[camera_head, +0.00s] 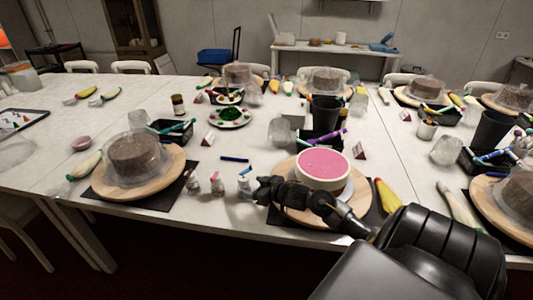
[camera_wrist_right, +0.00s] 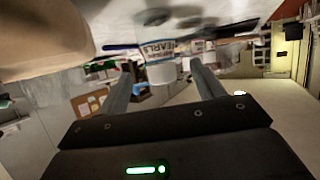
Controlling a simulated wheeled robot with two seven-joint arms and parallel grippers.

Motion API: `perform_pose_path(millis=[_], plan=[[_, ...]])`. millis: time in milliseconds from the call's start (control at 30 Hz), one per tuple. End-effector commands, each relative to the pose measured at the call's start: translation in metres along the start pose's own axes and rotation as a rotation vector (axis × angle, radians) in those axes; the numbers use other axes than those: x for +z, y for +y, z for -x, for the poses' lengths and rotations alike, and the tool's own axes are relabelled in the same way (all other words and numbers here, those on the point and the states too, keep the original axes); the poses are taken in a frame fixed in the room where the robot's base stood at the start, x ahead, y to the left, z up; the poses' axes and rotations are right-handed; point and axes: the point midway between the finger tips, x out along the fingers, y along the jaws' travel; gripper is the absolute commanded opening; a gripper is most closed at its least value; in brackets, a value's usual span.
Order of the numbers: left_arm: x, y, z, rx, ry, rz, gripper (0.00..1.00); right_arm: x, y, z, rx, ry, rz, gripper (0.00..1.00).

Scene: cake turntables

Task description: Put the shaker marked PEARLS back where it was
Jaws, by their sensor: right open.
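The shaker marked PEARLS shows in the right wrist view (camera_wrist_right: 160,60), its blue lettering on a white label, just beyond and between my right fingertips. In the head view, the shaker nearest my right gripper (camera_head: 244,182) stands upright on the white table, at the right end of a short row of small shakers. My right gripper (camera_head: 262,190) is low over the table's front part, left of the pink cake, with fingers pointing left. In the wrist view its fingers (camera_wrist_right: 162,72) are apart. Whether they touch the shaker I cannot tell. My left gripper is not in view.
Two other shakers (camera_head: 193,184) (camera_head: 217,183) stand left of it. A pink-topped cake (camera_head: 323,165) on a wooden turntable (camera_head: 290,207) is close by my right wrist. A covered brown cake (camera_head: 134,152) is at left. A blue pen (camera_head: 235,159) lies behind the shakers.

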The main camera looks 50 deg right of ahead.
Motion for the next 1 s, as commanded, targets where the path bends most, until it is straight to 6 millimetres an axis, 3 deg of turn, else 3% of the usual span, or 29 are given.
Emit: perform_pose_path(millis=[200, 400, 1000], plan=[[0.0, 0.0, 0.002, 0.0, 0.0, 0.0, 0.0, 0.001, 0.0, 0.046, -0.001, -0.003, 0.003, 0.67], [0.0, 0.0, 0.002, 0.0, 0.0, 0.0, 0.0, 0.001, 0.0, 0.07, 0.0, -0.002, 0.001, 0.67], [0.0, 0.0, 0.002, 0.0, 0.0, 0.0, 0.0, 0.0, 0.0, 0.075, 0.0, -0.001, 0.0, 0.67]])
